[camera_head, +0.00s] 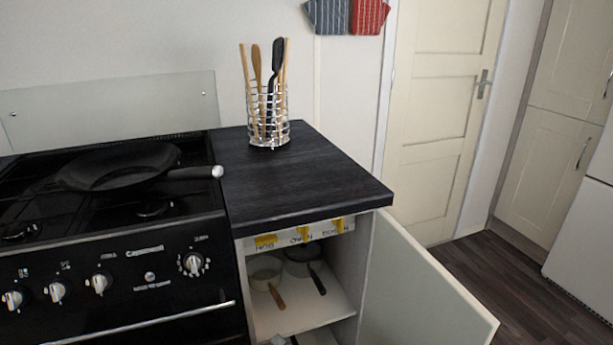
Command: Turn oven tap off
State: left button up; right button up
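The oven tap (304,233) is a small yellow lever, the middle one of three on a white panel just under the dark worktop. The handwritten word OVEN shows below it. The hob tap (265,241) is to its left and looks wide and sideways. The boiler tap (339,225) is to its right and looks more upright. The oven lever is small, and I cannot tell its exact angle. The cabinet door (422,290) below the worktop stands open to the right, so the taps are exposed. Neither of my grippers is in view.
A black cooker (110,270) with a frying pan (118,166) stands left of the cabinet. The worktop (300,180) holds a wire utensil holder (268,118). Pans (266,270) sit on the shelf below the taps. The floor (500,275) at right is clear.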

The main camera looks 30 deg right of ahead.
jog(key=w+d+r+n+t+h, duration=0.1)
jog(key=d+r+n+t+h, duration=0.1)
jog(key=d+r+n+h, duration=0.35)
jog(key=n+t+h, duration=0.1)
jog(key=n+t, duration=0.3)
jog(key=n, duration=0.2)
send_near(306, 231)
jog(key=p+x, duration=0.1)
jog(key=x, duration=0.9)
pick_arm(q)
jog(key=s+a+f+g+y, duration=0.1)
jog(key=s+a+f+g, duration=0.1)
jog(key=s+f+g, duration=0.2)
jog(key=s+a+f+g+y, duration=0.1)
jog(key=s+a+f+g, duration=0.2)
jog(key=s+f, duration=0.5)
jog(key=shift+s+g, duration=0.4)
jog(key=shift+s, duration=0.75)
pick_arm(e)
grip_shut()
